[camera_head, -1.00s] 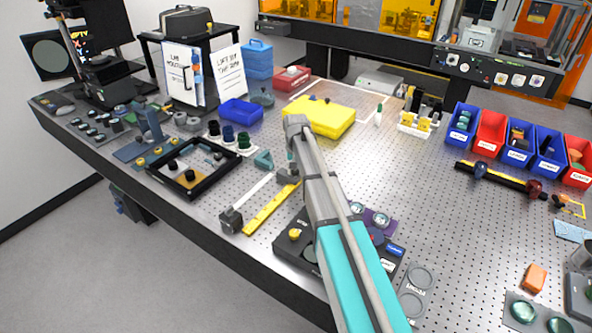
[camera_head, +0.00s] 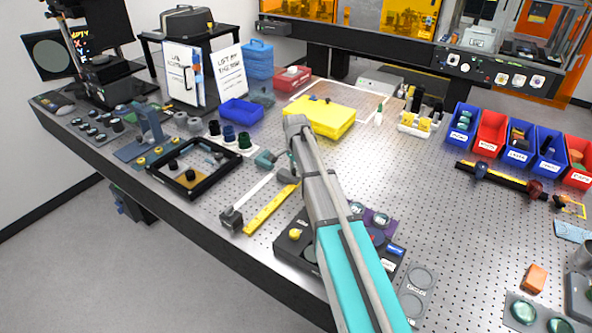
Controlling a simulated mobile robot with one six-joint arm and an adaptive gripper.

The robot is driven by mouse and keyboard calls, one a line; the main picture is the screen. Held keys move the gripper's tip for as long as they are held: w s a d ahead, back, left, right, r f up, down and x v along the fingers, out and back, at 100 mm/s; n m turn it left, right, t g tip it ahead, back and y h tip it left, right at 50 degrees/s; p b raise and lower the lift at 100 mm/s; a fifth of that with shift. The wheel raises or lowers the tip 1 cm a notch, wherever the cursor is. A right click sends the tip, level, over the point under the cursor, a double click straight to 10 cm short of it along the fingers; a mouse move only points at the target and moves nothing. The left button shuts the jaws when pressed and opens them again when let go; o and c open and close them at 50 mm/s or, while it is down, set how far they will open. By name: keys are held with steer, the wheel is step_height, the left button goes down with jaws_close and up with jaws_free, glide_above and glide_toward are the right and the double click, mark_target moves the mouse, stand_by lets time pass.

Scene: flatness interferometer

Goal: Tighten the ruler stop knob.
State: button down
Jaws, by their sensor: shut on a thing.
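The yellow ruler (camera_head: 264,213) lies on the perforated table, beside a thin pale bar (camera_head: 254,190). A dark block (camera_head: 231,219) stands at their near end. My gripper (camera_head: 291,172) points down at the ruler's far end, where the stop is. Its jaws are small and partly covered by my forearm. They are shut at the stop, apparently on the ruler stop knob, which I cannot make out between them. A teal piece (camera_head: 266,159) shows just left of my gripper.
A black frame (camera_head: 190,172) lies left of the ruler. A dark unit with a yellow knob (camera_head: 295,234) is at the near right, partly under my arm. A yellow case (camera_head: 320,116) lies behind my wrist. The perforated table right of my arm has free room.

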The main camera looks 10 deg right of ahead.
steer(key=shift+m, duration=0.5)
steer(key=shift+c, duration=1.8)
jaws_free()
steer(key=shift+n, duration=0.4)
